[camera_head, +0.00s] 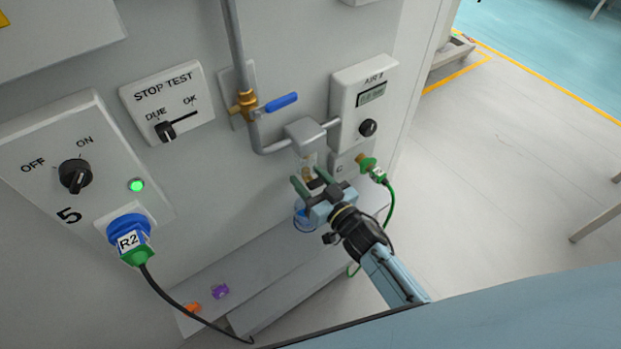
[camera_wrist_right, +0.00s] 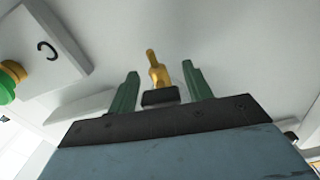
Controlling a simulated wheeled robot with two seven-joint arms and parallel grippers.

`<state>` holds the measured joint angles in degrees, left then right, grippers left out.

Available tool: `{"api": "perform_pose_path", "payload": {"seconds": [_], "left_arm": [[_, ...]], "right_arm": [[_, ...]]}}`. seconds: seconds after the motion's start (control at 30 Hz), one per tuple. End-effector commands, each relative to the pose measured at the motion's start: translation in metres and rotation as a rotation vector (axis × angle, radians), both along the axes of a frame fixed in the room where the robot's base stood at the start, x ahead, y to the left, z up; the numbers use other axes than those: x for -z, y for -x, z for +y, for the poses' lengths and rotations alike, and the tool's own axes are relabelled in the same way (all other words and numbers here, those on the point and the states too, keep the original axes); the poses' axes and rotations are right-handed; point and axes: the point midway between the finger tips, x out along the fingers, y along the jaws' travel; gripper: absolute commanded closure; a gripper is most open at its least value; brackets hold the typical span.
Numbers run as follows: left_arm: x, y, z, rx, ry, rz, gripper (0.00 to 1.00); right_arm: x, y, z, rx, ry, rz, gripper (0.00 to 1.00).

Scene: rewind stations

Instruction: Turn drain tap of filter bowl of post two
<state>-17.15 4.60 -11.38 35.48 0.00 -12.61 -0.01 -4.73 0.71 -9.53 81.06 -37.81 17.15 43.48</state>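The filter bowl (camera_head: 307,160) is a clear cup under a grey pipe-fed head (camera_head: 305,134) on the wall panel, partly hidden by my right gripper. Its brass drain tap (camera_head: 308,174) shows at the gripper's fingers; in the right wrist view the brass tap (camera_wrist_right: 157,72) stands between the two green fingers, with a visible gap on each side. My right gripper (camera_head: 309,178) is open around the tap, and it also shows open in the right wrist view (camera_wrist_right: 160,69). I cannot tell whether a finger touches the tap. My left gripper is not in view.
A blue-tinted container (camera_head: 304,217) stands below the gripper on a grey ledge (camera_head: 258,262). An air unit (camera_head: 362,98) and a green hose coupling (camera_head: 377,174) are close on the right. A blue-handled valve (camera_head: 280,103) is above left. Open floor lies beyond the cabinet.

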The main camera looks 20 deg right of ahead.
Motion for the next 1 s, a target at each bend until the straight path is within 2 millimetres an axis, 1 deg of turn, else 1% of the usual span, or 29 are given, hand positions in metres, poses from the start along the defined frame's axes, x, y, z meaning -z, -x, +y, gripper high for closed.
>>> {"api": "perform_pose_path", "payload": {"seconds": [0.03, 0.2, 0.27, 0.3, 0.37, 0.6, 0.9, 0.93, 1.0], "left_arm": [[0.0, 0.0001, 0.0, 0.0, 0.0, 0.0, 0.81], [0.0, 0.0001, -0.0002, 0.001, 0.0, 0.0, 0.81], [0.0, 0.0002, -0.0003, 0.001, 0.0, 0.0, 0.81], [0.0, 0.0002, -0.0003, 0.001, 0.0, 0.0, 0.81], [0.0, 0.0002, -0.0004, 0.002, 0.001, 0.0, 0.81], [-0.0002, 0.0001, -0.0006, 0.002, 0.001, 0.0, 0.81], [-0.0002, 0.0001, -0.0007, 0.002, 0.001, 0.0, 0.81], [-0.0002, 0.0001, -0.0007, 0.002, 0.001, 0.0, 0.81], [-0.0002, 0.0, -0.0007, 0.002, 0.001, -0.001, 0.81]], "right_arm": [[0.0, 0.0002, -0.0002, 0.0, 0.0, 0.0, 0.57], [0.0, 0.0002, -0.0002, 0.0, 0.0, 0.0, 0.79], [0.0, 0.0002, -0.0002, 0.0, 0.0, 0.0, 0.87], [0.0, 0.0003, -0.0002, 0.0, 0.0, 0.0, 0.88], [0.0, 0.0003, -0.0002, 0.0, 0.008, -0.003, 0.88], [0.0001, 0.0001, -0.0008, 0.0, 0.119, -0.043, 0.88], [0.0002, 0.0002, -0.001, 0.0, 0.133, -0.048, 0.88], [0.0002, 0.0002, -0.001, 0.0, 0.133, -0.048, 0.62], [0.0002, 0.0002, -0.001, 0.0, 0.132, -0.048, 0.52]]}}
